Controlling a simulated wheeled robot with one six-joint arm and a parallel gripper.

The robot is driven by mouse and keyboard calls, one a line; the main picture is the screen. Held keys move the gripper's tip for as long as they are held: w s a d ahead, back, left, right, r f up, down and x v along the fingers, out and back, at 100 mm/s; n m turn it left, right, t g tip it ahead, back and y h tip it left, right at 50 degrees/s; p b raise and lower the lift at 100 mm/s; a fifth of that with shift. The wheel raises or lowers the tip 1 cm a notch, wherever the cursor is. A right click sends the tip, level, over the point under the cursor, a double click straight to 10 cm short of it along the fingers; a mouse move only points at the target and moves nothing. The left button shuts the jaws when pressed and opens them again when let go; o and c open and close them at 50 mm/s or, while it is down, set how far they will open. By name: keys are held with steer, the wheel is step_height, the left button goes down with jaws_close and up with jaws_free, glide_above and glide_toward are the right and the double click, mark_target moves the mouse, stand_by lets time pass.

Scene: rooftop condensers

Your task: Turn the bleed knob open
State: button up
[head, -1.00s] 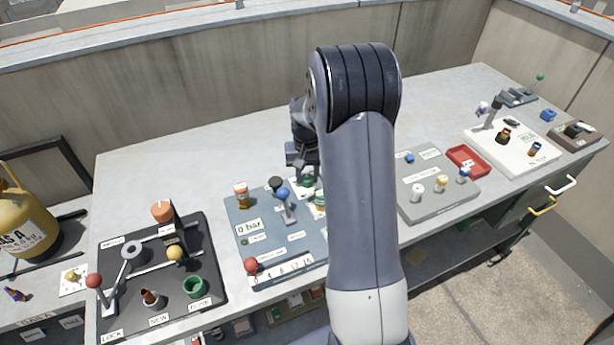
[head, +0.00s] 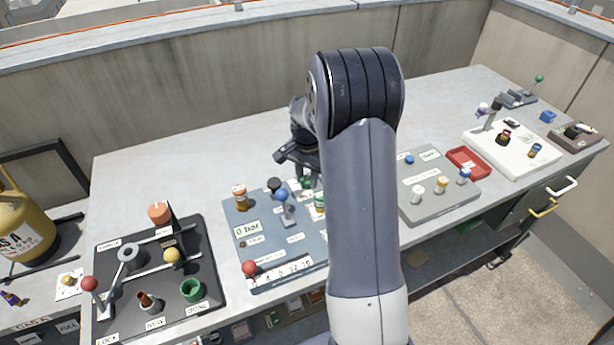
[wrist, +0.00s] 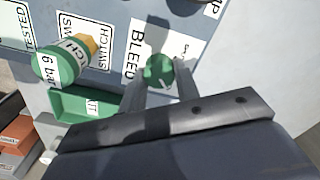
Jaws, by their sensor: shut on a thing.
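The bleed knob (wrist: 160,71) is a green round knob with a pale pointer mark, beside the BLEED label (wrist: 134,48) in the wrist view. My gripper (wrist: 164,82) is shut on the knob, with one finger on either side of it. In the head view the knob (head: 306,183) is a small green patch on the blue-grey panel (head: 262,262).
A green-ended cylinder marked 6 bar (wrist: 58,64) and a green tray (wrist: 84,105) lie left of the knob. A blue-topped lever (head: 283,203) stands close by on the panel. A black panel (head: 205,240) and a grey panel (head: 430,205) flank it. The bench behind is clear.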

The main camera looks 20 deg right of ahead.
mark_target(307, 178)
stand_by(0.4)
steer(key=o, duration=1)
steer(key=shift+c, duration=0.2)
step_height(307, 178, up, 11)
steer(key=shift+b, duration=0.3)
steer(key=shift+f, duration=0.1)
step_height(307, 178, down, 10)
steer(key=shift+f+p, duration=0.25)
steer(key=shift+p, duration=0.05)
steer(key=shift+f, duration=0.2)
